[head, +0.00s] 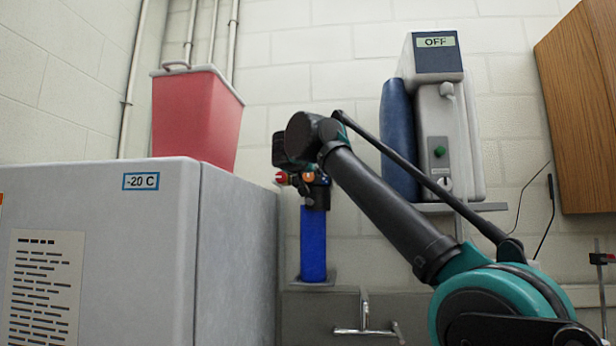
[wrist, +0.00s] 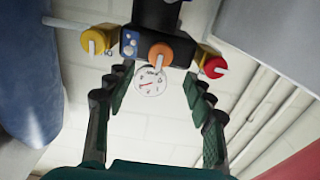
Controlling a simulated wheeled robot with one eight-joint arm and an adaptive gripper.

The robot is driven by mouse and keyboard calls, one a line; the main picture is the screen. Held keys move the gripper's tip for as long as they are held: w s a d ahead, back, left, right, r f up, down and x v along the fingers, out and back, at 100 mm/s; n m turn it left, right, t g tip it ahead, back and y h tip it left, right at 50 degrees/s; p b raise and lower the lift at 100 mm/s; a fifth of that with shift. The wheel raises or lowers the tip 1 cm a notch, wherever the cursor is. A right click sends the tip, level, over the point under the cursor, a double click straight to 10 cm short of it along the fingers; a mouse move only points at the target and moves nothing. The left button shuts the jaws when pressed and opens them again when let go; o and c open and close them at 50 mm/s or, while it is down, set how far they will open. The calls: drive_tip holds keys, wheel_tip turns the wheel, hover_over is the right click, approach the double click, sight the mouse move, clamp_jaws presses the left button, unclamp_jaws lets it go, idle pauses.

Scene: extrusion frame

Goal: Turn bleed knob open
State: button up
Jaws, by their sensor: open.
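A dark valve block (wrist: 131,43) shows at the top of the wrist view. It carries a yellow knob (wrist: 93,41) on the left, an orange knob (wrist: 160,55) in the middle and a red knob (wrist: 213,67) on the right, each with a pale stem or lever. I cannot read which is the bleed knob. A round white gauge (wrist: 149,83) sits below the orange knob. My gripper (wrist: 157,80) is open, its fingertips apart on either side of the orange knob and gauge. In the head view the red knob (head: 281,178) and orange knob (head: 308,177) sit atop a blue cylinder (head: 313,243).
A grey freezer (head: 95,250) marked -20 C fills the left, with a red bin (head: 192,115) on top. A grey device (head: 436,125) reading OFF stands on a shelf at the right, beside a dark blue cylinder (head: 398,135). A wooden cabinet (head: 585,110) hangs far right.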

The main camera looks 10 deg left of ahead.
sight(308, 175)
drive_tip(key=w, duration=0.7)
drive_tip(key=shift+d, duration=0.15)
drive_tip(key=c, duration=1.1)
